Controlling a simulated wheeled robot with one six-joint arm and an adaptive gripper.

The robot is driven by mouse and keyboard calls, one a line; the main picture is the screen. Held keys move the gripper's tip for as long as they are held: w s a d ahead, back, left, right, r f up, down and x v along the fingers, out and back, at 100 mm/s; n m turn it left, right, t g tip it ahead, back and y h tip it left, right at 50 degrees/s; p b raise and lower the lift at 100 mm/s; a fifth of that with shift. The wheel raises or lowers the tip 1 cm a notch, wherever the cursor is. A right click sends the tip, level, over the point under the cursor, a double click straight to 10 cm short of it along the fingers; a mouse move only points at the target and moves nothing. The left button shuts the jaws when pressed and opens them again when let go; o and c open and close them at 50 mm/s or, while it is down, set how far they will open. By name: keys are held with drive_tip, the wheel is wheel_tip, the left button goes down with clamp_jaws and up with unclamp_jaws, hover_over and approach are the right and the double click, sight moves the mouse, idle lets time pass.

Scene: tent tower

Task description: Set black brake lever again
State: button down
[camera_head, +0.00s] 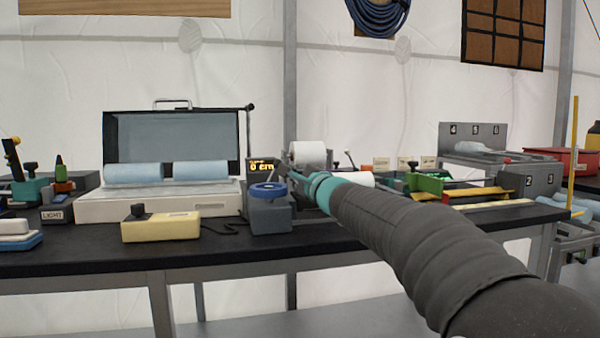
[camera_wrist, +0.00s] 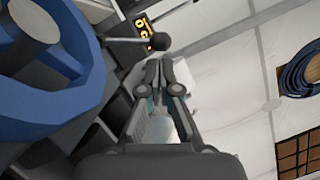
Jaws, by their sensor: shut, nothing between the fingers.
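A lever with a round black knob (camera_wrist: 159,41) shows in the wrist view, its rod running to the left, close beyond my fingertips. I cannot tell whether they touch it. My gripper (camera_wrist: 161,68) is shut and empty. In the head view my gripper (camera_head: 288,172) reaches in from the right, just behind the blue handwheel (camera_head: 268,190). The wheel also fills the left of the wrist view (camera_wrist: 52,75). A display (camera_head: 262,166) reading 0 cm stands behind the wheel. The lever cannot be told apart with certainty in the head view, where my gripper crowds that spot.
A white roll (camera_head: 309,153) stands close behind my gripper. To the left are an open case (camera_head: 160,212) with blue rolls and a yellow box (camera_head: 160,228) with a black knob. A thin dark upright (camera_head: 249,135) rises beside the case. Trays and a grey rack (camera_head: 473,136) lie right.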

drive_tip(key=shift+x, duration=0.85)
drive_tip(key=shift+r+n+p, duration=0.15)
drive_tip(key=shift+n+p, duration=0.15)
drive_tip(key=shift+a+r+n, duration=0.1)
drive_tip(key=shift+n, duration=0.3)
